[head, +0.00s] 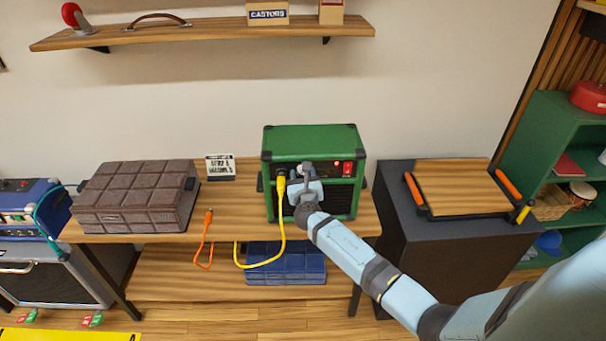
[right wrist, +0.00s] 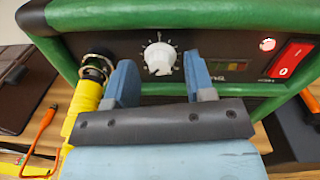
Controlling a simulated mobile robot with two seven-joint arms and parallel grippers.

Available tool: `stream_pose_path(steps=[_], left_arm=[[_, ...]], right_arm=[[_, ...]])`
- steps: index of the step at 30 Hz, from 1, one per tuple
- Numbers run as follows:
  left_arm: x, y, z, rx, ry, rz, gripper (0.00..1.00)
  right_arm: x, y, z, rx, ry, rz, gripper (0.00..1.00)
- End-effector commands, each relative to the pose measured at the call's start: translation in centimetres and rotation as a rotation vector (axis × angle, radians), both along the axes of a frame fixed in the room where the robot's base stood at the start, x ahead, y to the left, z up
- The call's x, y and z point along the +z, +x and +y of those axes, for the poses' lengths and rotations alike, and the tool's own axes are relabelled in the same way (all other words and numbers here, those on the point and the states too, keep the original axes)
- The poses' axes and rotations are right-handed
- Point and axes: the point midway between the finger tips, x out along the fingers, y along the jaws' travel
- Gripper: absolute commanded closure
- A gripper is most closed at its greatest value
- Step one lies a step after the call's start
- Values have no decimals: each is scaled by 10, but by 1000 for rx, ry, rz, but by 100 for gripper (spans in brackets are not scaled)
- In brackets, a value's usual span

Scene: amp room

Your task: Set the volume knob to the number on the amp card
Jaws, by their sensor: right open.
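The green amp (head: 313,140) stands on the wooden bench, with a black front panel. In the right wrist view its white volume knob (right wrist: 160,57) sits inside a ring of tick marks; the number it points to is too small to tell. My right gripper (right wrist: 160,66) is open, with one blue finger on each side of the knob in the picture. I cannot tell whether the fingers touch it. The head view shows this gripper (head: 307,171) at the amp's front, hiding the knob. The white amp card (head: 220,167) stands left of the amp; its number is not clearly legible.
A yellow cable (head: 282,220) is plugged into the amp left of the knob, close to my left finger in the wrist view. A red switch (right wrist: 291,59) is at the right. A brown padded case (head: 135,195) and an orange cable (head: 204,240) lie left on the bench.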

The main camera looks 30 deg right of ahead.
Motion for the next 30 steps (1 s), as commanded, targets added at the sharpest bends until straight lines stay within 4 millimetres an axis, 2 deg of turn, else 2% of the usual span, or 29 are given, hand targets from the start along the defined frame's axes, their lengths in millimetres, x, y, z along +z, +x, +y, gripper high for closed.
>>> stream_pose_path(steps=[11,12,18,30], left_arm=[[0,0,0,-1,1,1,100],[0,0,0,-1,1,1,100],[0,0,0,-1,1,1,100],[-6,0,-2,-3,-2,0,100]], right_arm=[[0,7,-4,0,0,0,51],[0,7,-4,0,0,0,53],[0,7,-4,0,0,1,99],[-3,7,-4,0,52,-30,100]])
